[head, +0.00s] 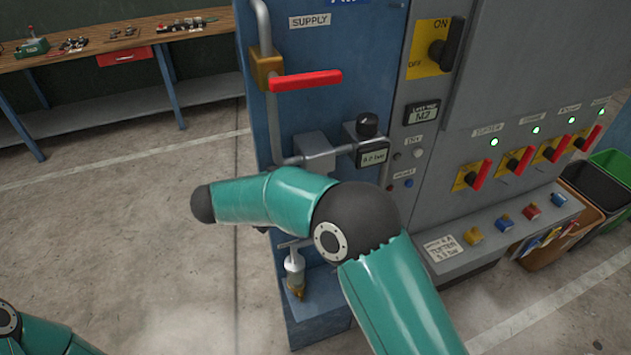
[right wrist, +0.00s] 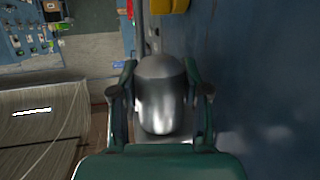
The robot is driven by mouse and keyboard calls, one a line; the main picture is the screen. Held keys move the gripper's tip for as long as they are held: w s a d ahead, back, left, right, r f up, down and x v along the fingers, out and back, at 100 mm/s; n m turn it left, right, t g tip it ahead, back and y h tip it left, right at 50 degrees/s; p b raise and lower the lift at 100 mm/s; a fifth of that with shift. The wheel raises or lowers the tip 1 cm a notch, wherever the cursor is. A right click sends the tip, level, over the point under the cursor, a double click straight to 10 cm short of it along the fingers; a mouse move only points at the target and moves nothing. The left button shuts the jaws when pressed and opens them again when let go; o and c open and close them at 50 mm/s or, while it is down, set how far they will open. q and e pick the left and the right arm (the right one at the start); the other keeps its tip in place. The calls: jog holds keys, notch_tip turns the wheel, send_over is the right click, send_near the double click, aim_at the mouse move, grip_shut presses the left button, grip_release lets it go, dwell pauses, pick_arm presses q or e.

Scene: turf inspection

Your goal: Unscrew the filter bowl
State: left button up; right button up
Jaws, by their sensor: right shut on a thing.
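The filter bowl (right wrist: 158,105) is a smooth grey metal cup with a rounded end, in the middle of the right wrist view. My right gripper (right wrist: 160,70) has one finger on each side of the bowl and is shut on it. In the head view my teal right arm covers both the bowl and the gripper. The grey filter head (head: 315,152) shows above the arm on the blue panel, joined to the pipe. Whether the bowl's thread has turned cannot be told. My left gripper is out of view.
A red supply lever (head: 306,81) lies across the vertical pipe. A small gauge display (head: 373,155) sits beside the filter head. A valve fitting (head: 294,265) stands below my arm. The workbench (head: 95,58) is at the back left, with open floor before it.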

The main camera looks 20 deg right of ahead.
jog(key=o, duration=1.3)
jog(key=shift+c, duration=0.8)
